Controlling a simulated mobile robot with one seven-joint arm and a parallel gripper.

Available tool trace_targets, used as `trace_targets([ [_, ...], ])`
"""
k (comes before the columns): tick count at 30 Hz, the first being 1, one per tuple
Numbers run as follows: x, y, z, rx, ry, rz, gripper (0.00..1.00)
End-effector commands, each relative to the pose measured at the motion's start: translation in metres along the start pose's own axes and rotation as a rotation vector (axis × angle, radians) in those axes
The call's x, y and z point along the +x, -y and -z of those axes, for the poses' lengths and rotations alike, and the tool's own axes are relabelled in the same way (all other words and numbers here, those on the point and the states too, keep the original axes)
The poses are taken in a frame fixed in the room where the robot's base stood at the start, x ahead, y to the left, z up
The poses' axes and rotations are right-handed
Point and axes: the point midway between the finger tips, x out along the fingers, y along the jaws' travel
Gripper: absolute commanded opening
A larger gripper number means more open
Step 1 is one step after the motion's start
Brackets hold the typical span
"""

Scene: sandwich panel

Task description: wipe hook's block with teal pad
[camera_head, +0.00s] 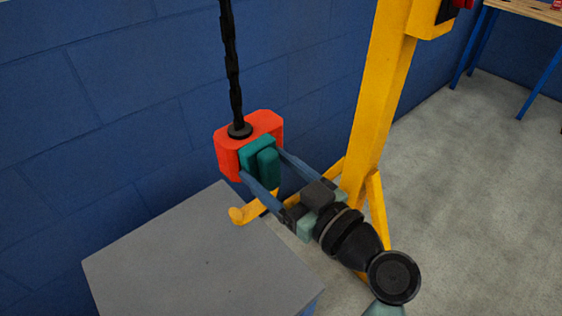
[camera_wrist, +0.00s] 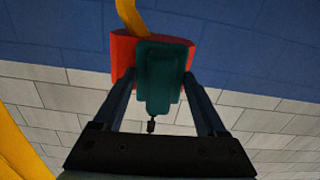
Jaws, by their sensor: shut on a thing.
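The hook's block (camera_head: 228,148) is orange-red and hangs from a dark chain (camera_head: 231,60). Its yellow hook (camera_head: 250,210) hangs below it, over the grey surface's edge. My gripper (camera_head: 262,174) is shut on the teal pad (camera_head: 268,166), which lies against the block's near face; I cannot tell how firmly it touches. In the wrist view, the teal pad (camera_wrist: 160,75) sits between my fingers (camera_wrist: 160,90) and covers the middle of the block (camera_wrist: 123,55). The block's sides show past the pad.
A grey box-like top (camera_head: 200,260) stands below the hook at the lower left. A yellow post (camera_head: 380,100) with a slanted brace stands right of the block. A blue block wall (camera_head: 100,100) is behind. Grey floor (camera_head: 480,180) is open at the right, before a workbench (camera_head: 530,10).

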Motion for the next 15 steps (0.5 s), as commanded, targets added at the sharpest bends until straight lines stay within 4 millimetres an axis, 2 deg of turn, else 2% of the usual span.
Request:
trace_targets([
  [7,0.0,0.009,0.0,0.001,-0.001,-0.003,0.3],
  [15,0.002,0.031,0.002,0.001,-0.001,-0.003,0.3],
])
